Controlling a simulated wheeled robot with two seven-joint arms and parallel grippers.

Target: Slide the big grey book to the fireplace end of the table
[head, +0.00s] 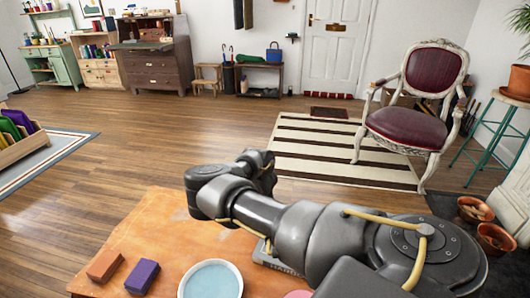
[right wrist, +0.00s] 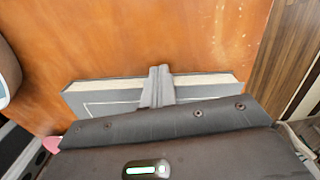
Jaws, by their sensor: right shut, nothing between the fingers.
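The big grey book (right wrist: 105,96) lies on the orange-brown wooden table (head: 150,225), its cream page edge facing the top of the right wrist view. In the head view only a small grey part of the book (head: 266,257) shows beside my right arm, which covers the rest. My right gripper (right wrist: 160,72) is shut and empty, with its fingers over the middle of the book and their tips at its page edge. I cannot tell whether they touch it. The right fingers are hidden in the head view.
On the table stand a light blue round dish (head: 211,280), a brown block (head: 105,265) and a purple block (head: 142,276). A pink thing (head: 298,294) shows at the bottom edge. Beyond the table are wooden floor, a striped rug (head: 315,150) and a red chair (head: 405,125).

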